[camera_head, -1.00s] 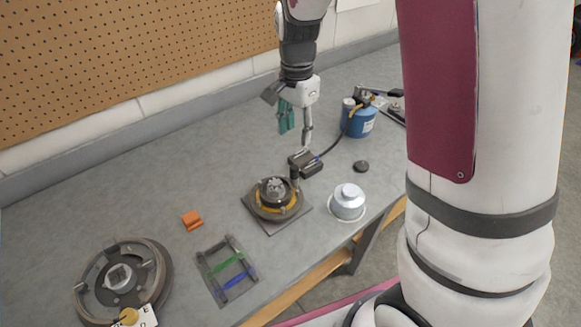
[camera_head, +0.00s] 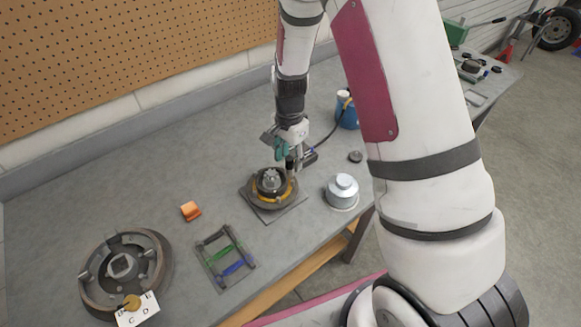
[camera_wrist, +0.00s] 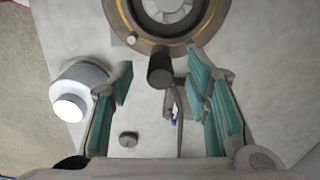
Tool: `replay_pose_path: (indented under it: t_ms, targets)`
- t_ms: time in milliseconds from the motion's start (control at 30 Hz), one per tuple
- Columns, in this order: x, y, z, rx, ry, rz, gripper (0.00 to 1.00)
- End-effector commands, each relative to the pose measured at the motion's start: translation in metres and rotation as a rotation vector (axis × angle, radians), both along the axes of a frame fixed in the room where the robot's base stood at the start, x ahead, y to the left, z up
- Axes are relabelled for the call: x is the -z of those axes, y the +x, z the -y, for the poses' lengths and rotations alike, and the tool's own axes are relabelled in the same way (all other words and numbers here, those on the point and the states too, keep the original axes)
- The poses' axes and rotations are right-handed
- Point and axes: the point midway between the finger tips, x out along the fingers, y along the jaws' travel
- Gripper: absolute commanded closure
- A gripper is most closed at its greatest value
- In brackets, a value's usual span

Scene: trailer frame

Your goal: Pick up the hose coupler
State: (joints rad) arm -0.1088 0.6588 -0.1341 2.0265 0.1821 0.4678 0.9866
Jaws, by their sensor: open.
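The dark hose coupler (camera_head: 309,158) is beside the round brass-ringed fixture (camera_head: 270,184), with a black hose running from it toward the blue canister. In the wrist view its dark cylindrical end (camera_wrist: 161,71) shows between my fingers, at the near edge of the fixture. My gripper (camera_head: 291,158) is low over the coupler. In the wrist view my gripper (camera_wrist: 160,80) is open, with green pads on both sides of the coupler and gaps visible. My fingers partly hide the coupler in the head view.
A silver lidded can (camera_head: 342,190) and a small dark puck (camera_head: 355,157) are to the right. The blue canister (camera_head: 347,114) is behind. An orange block (camera_head: 191,211), a small rack (camera_head: 225,258) and a large round drum (camera_head: 149,258) are left. The back left of the bench is clear.

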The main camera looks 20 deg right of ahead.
Motion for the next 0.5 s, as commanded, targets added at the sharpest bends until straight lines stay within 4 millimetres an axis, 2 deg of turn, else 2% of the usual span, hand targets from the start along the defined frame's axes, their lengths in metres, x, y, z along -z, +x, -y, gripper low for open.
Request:
replay_pose_path:
  t_ms: [100,333,500]
  targets:
    - [0.0061,0.0,-0.0001,0.0,0.0,0.0,0.56]
    - [0.0067,0.0005,0.0,0.0,0.0,0.001,0.59]
    - [0.0066,0.0004,0.0,0.0,0.0,0.001,0.97]
